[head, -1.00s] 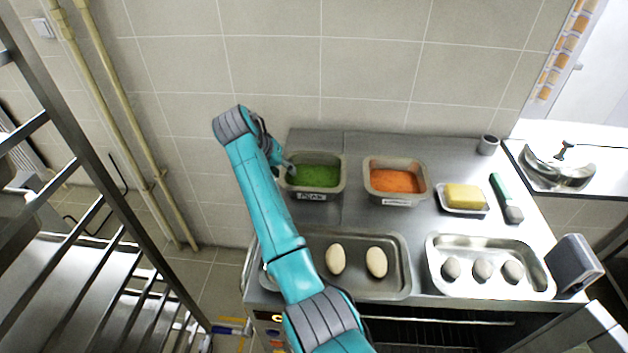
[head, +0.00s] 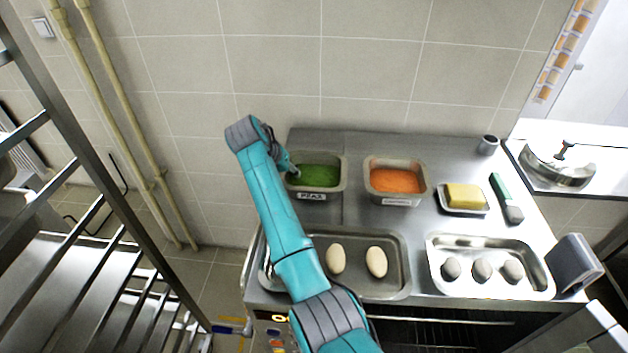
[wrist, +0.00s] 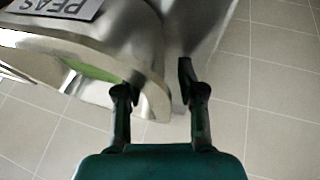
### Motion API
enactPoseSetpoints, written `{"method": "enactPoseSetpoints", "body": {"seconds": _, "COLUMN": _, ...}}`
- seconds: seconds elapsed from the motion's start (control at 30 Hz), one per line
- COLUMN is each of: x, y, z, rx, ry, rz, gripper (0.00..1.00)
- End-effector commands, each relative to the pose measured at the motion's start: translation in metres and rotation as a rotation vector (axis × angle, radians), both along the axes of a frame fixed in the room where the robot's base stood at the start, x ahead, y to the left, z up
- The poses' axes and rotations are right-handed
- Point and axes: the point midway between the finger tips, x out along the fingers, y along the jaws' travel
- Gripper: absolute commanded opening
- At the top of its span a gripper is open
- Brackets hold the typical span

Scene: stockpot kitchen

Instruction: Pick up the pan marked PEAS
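The pan marked PEAS (head: 311,195) is a metal pan with green contents, standing at the back left of the steel counter. Its label faces the front. In the wrist view the same pan (wrist: 120,40) fills the upper left, its label upside down. My gripper (wrist: 157,85) is open, with the pan's rim between its two fingers. One finger is on the side of the green contents and the other is outside the wall. I cannot tell whether either finger touches the pan. In the head view my wrist hides part of the pan's left side.
A pan with orange contents (head: 397,201) stands to the right. A butter dish (head: 464,211), a green-handled tool (head: 503,198) and a small cup (head: 488,145) are further right. In front are a tray with two pale ovals (head: 393,289) and another with grey ones (head: 490,293).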

Motion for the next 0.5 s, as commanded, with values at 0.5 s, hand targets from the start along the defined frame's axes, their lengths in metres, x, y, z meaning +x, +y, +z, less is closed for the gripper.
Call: {"method": "enactPoseSetpoints", "body": {"seconds": 0.5, "x": -0.0001, "y": 0.0, "z": -0.0019, "rx": 0.0, "ry": 0.0, "rz": 0.0, "gripper": 0.09}}
